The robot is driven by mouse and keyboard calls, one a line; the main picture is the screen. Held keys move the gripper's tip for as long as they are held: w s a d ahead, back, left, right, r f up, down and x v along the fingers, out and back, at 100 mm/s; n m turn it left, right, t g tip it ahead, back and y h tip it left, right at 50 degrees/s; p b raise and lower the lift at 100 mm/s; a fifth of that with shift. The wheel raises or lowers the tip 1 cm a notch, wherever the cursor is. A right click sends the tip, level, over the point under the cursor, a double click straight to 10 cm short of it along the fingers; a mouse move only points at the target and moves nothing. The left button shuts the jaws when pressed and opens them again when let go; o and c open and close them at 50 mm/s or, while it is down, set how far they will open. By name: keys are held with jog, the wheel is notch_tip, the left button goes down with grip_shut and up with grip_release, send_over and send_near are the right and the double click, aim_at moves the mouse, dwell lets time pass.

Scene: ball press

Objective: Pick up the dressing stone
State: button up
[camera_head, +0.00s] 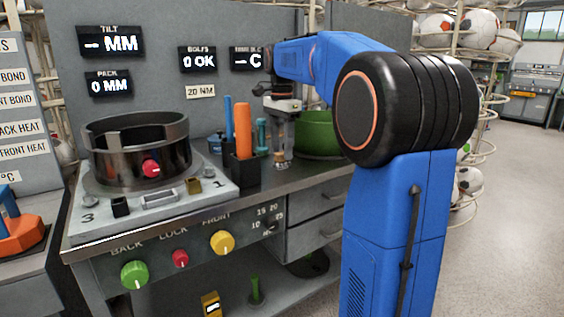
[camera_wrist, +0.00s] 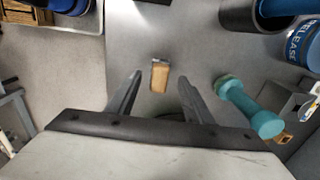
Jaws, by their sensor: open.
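The likely dressing stone is a small tan block with a pale end (camera_wrist: 159,77), lying on the grey bench top in the wrist view. It shows between and beyond my open fingertips, apart from them. In the head view a small brownish spot below the fingers may be the stone, but it is too small to be sure. My gripper (camera_head: 282,148) points down over the bench between the tool holder and the green bowl. Its jaws are open and empty.
A teal dumbbell-shaped tool (camera_wrist: 248,105) lies or stands close to the right finger. A black holder (camera_head: 244,171) with orange and blue handles stands left of my gripper. A green bowl (camera_head: 318,135) is at right. The press ring (camera_head: 135,150) is further left.

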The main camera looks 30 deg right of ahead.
aim_at(282, 152)
jog(key=shift+f, duration=1.3)
jog(key=shift+c, duration=0.4)
grip_shut()
jog(key=shift+r, duration=5.05)
jog(key=c, duration=0.9)
grip_release()
jog(key=shift+c, duration=0.2)
